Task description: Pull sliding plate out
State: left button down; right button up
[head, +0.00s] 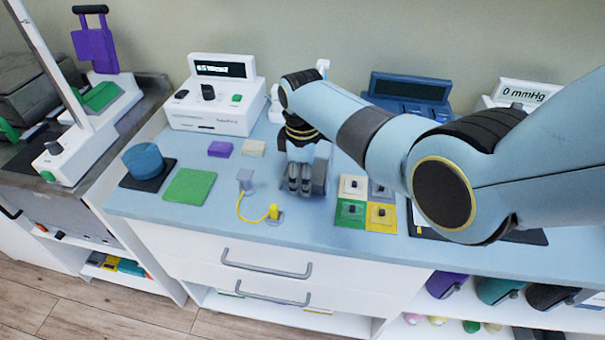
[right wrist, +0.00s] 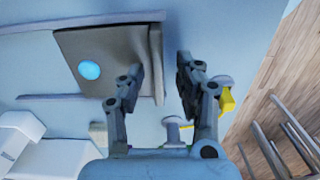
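The sliding plate (right wrist: 105,62) is a dark grey square with a bright blue disc on it, seen in the right wrist view. A raised lip (right wrist: 157,45) runs along its right edge. My right gripper (right wrist: 160,62) is open, with one finger over the plate and the other beyond the lip, so the lip lies between them in the picture. I cannot tell whether either finger touches it. In the head view my right gripper (head: 299,188) points down at the counter and hides most of the plate; a grey part (head: 320,178) shows to its right. My left gripper is not in view.
The blue counter (head: 225,228) has a yellow plug (head: 273,213) with a cable just left of the gripper. Colored switch tiles (head: 351,212) stand close on the right. A green pad (head: 190,187) and a white device (head: 212,95) are farther left. The counter's front edge is near.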

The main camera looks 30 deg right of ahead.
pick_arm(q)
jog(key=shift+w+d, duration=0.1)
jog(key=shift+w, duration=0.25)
pick_arm(e)
notch_tip(320, 180, up, 12)
dwell(0.4)
